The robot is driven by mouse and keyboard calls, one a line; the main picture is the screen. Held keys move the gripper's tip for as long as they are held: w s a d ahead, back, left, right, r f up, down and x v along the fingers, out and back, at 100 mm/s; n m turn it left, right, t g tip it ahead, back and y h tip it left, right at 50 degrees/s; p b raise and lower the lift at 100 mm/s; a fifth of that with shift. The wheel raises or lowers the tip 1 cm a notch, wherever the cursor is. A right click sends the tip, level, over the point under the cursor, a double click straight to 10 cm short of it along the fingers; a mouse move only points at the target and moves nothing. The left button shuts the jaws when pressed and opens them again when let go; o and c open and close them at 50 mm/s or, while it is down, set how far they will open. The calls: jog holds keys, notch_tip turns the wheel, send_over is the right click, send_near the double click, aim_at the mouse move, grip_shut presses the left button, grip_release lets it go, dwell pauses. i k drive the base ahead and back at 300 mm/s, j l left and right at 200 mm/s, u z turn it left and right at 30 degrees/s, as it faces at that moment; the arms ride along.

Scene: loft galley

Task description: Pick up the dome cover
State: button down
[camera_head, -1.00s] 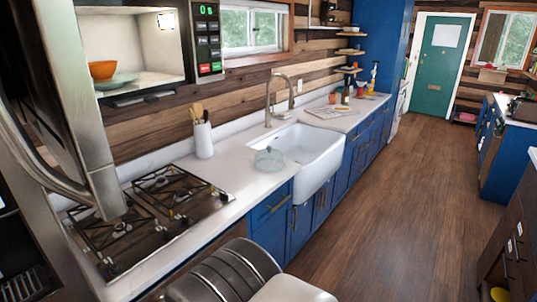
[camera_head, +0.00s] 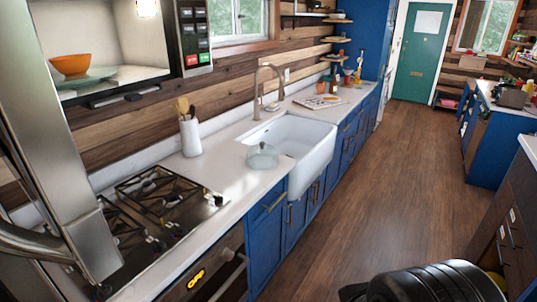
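The dome cover (camera_head: 262,157) looks like a clear, pale glass dome with a small knob on top. It sits upright on the white countertop (camera_head: 225,178), just left of the white sink (camera_head: 300,150) and near the counter's front edge. My gripper's fingers are not in view. Only a dark, rounded part of my arm shows at the bottom right, well apart from the dome cover.
A gas stove (camera_head: 150,215) lies left of the dome cover. A white utensil crock (camera_head: 190,137) stands behind it. An open microwave with an orange bowl (camera_head: 71,66) is at upper left, its steel door jutting forward. The wood floor (camera_head: 385,170) in the middle is clear.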

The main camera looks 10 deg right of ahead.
aim_at(261, 156)
jog(key=i+l+u, duration=0.1)
jog(key=i+l, duration=0.2)
jog(key=i, duration=0.2)
jog(key=i+l+u, duration=0.15)
jog(key=i+l, duration=0.25)
jog(key=i+u, duration=0.1)
jog(key=u, duration=1.3)
jog(key=z, duration=1.45)
jog(key=u, duration=0.35)
jog(key=i+l+u, duration=0.4)
jog(key=l+u, duration=0.25)
jog(key=i+l+u, duration=0.1)
jog(key=l+u, duration=0.55)
jog(key=l, duration=0.2)
jog(key=l+u, duration=0.3)
jog(key=l, duration=1.25)
jog(key=i+u, duration=0.05)
